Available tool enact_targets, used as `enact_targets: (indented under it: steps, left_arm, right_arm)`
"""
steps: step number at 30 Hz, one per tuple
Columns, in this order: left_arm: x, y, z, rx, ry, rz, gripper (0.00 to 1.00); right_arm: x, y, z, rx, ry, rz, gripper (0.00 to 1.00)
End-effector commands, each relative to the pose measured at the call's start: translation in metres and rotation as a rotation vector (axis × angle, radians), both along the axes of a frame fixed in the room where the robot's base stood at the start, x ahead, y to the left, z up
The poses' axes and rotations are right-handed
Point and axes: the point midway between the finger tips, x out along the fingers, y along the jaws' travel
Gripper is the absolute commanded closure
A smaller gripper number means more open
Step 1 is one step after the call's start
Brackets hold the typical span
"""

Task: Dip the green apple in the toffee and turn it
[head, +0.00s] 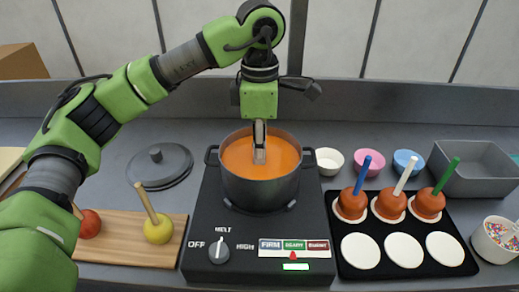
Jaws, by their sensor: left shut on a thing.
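My left gripper (260,140) points straight down over the pot (260,192), its tips close to the orange toffee (240,158). It is shut on a pale stick (260,157), little of which shows between the fingers and the toffee. No green apple shows; whatever is at the stick's lower end is hidden in the toffee. The pot stands on a black burner (205,200). Its knob (219,250) points at MELT, and a red pointer (293,255) sits under the middle, green READY field. My right gripper is not in view.
A wooden board (120,252) with a red apple (90,223) and yellow apple (158,229) lies left. A lid (160,167) lies behind it. A black tray (345,262) at right holds three coated apples (390,203) and three empty white discs (402,249). Bowls (370,163) stand behind.

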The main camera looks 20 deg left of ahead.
Motion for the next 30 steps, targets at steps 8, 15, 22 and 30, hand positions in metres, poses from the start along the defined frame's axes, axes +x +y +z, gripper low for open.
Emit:
enact_targets:
  steps: [8,15,22,30]
  left_arm:
    - [0.0,0.0,0.016,0.0,-0.001,-0.001,1.0]
    - [0.0,0.0,0.03,0.0,-0.001,-0.002,1.0]
    - [0.0,0.0,0.044,0.0,-0.001,-0.002,1.0]
    - [0.0,0.0,0.061,-0.001,-0.001,-0.002,1.0]
  right_arm:
    - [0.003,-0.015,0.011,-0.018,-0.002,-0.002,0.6]
    - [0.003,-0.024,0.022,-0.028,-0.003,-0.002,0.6]
    - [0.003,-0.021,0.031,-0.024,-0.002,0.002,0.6]
    - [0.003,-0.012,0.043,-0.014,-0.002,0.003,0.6]
